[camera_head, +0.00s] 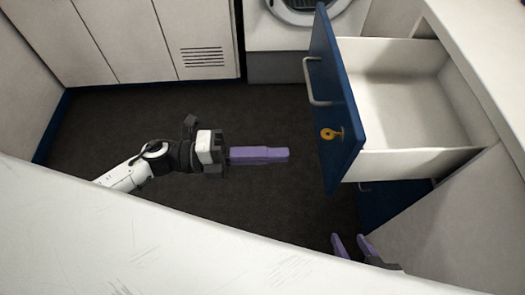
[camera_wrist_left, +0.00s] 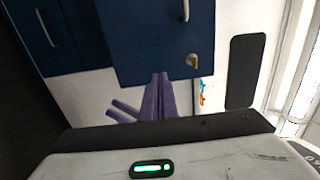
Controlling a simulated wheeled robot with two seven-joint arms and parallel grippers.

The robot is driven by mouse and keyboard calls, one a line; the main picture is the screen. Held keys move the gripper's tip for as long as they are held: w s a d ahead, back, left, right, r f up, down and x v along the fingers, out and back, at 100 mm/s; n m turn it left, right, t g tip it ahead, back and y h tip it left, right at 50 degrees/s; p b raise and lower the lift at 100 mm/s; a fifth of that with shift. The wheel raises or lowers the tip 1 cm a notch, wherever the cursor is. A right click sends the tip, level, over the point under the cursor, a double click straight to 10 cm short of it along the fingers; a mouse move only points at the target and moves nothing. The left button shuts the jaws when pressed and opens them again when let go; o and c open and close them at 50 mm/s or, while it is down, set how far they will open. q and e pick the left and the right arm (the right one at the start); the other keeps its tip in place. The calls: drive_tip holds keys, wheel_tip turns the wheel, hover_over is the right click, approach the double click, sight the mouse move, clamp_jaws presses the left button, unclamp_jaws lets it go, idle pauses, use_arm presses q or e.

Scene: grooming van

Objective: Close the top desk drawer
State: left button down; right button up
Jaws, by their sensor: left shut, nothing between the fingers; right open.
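The top desk drawer (camera_head: 405,100) is pulled out at the right of the head view, with its white inside bare. Its blue front (camera_head: 335,105) faces left and carries a metal handle (camera_head: 316,82) and a key in a lock (camera_head: 331,134). The drawer front also shows in the left wrist view (camera_wrist_left: 150,40). My left gripper (camera_head: 288,154) is shut and empty, pointing right, a short way left of the drawer front and apart from it in the head view. My right gripper (camera_head: 352,240) is open at the bottom, below the drawer; its wrist is mostly hidden.
The white desk (camera_head: 480,50) stands at the right, with a lower blue front (camera_head: 385,200) under the open drawer. White cabinets (camera_head: 150,40) and a round-doored machine (camera_head: 300,8) line the back. A white surface fills the lower left. Dark floor between is clear.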

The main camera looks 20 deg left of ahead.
sight(333, 153)
use_arm(q)
drive_tip(key=x, duration=0.9)
